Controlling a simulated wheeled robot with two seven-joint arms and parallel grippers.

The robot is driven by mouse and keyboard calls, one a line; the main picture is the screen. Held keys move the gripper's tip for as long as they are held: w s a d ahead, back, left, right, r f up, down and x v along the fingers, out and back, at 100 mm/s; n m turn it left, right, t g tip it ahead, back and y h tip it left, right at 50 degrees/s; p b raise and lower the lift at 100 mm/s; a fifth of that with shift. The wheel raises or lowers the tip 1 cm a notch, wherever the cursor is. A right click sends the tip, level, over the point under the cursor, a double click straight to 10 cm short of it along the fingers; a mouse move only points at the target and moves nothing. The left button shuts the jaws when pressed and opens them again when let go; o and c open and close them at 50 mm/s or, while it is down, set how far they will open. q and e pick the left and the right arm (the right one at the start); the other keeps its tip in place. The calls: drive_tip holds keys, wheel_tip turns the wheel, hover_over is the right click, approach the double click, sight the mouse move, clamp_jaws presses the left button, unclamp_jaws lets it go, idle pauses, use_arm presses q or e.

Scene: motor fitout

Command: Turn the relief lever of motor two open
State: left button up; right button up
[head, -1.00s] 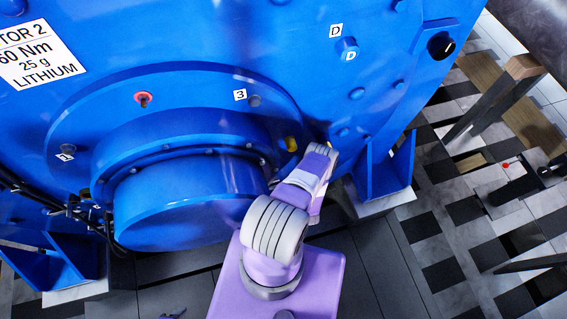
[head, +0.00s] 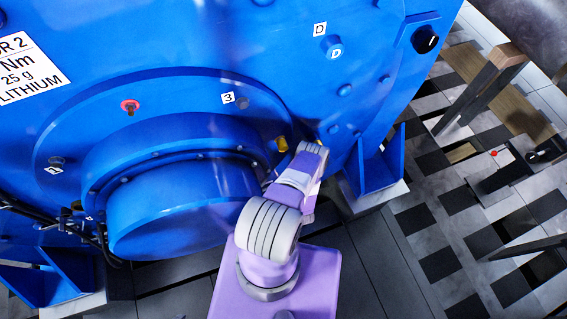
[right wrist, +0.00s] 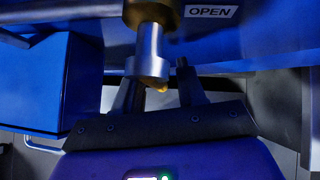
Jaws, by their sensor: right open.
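Motor two is the big blue housing (head: 180,60), with a cut-off white plate ending in "R 2" at the left. Yellow fittings (head: 282,144) show at the lower right of its round cover. In the right wrist view, a grey metal lever (right wrist: 149,48) with a yellowish tip hangs from a brass-coloured piece (right wrist: 146,12). A white OPEN label (right wrist: 211,12) is to its right. My right gripper (right wrist: 157,90) is open, its dark fingers on either side of the lever's end; I cannot tell whether they touch it. In the head view my own arm hides this gripper. My left gripper is out of view.
A blue bracket foot (head: 378,165) stands right of my right arm. A black knob (head: 425,40) and a blue knob (head: 333,48) beside a D label are higher up. A red-ringed port (head: 130,107) is on the cover.

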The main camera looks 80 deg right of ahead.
drive_tip(key=p+v, duration=0.1)
drive_tip(key=v, duration=0.6)
drive_tip(key=shift+r+p, duration=0.2)
drive_tip(key=shift+p, duration=0.1)
drive_tip(key=shift+s+a, duration=0.1)
drive_tip(key=shift+s, duration=0.1)
